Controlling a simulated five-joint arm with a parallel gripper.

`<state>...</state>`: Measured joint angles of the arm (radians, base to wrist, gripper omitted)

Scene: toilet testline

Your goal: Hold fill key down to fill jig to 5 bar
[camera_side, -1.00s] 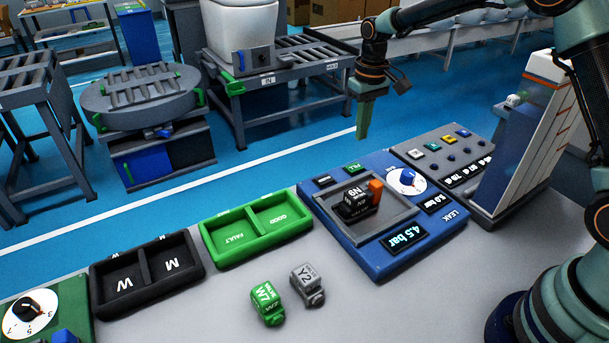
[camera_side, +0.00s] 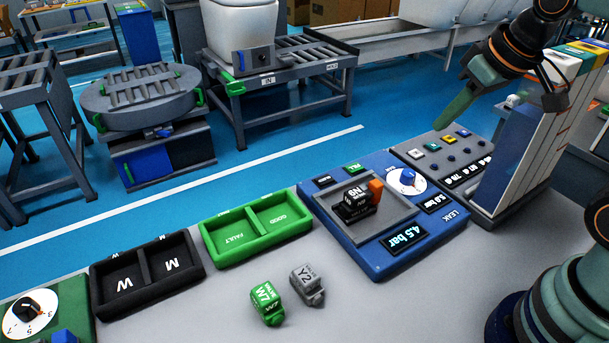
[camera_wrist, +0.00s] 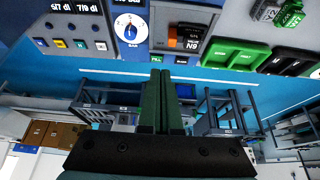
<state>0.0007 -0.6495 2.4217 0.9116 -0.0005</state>
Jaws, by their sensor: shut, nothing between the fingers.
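The blue jig (camera_side: 372,262) holds a black block marked N9 (camera_side: 356,202) with an orange part beside it. The small green fill key (camera_side: 351,168) is at the jig's far edge, next to a dark key (camera_side: 324,180). The fill key also shows in the wrist view (camera_wrist: 157,59), just beyond my fingertips. My gripper (camera_side: 436,126) is shut and empty, tilted in the air near the grey key panel, apart from the fill key. It also shows in the wrist view (camera_wrist: 161,73).
A green FAULT/GOOD tray (camera_side: 228,258) and a black tray (camera_side: 113,314) are left. Valves W7 (camera_side: 266,302) and Y2 (camera_side: 306,284) lie in front.

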